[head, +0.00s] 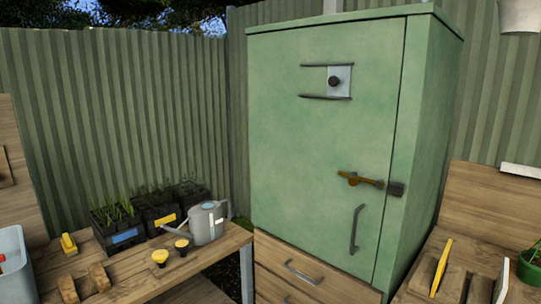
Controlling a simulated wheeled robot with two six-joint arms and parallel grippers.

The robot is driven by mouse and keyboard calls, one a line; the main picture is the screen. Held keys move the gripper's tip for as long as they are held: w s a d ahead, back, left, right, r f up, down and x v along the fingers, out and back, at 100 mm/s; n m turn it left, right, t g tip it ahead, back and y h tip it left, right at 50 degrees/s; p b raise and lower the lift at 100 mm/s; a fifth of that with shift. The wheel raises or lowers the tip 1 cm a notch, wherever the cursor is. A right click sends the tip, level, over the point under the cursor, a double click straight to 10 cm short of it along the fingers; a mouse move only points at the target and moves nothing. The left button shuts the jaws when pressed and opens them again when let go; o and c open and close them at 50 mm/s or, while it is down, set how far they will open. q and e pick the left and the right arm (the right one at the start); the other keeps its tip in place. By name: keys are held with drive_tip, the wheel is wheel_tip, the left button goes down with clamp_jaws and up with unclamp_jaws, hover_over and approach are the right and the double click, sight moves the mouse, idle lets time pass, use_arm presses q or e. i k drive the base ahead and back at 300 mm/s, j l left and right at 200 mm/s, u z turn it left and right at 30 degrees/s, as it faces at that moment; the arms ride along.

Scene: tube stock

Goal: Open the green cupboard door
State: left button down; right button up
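The green cupboard (430,130) stands in the middle right of the head view. Its door (310,150) looks shut, with a thin dark seam along its right edge. A grey vertical bar handle (355,229) sits low on the door's right side. Above it a brown latch (358,179) points left, with a dark block (396,188) at its right end across the seam. A pale plate with a dark round knob (334,81) sits higher on the door between two dark rails. Neither of my grippers shows in the head view.
Wooden drawers (300,271) sit below the door. On the left bench (190,266) are a grey watering can (205,222), black plant trays (118,234) and small yellow items. The right bench (480,240) holds a yellow tool (441,266) and a green pot (531,268).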

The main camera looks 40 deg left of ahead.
sight(301, 136)
drive_tip(key=u, duration=1.15)
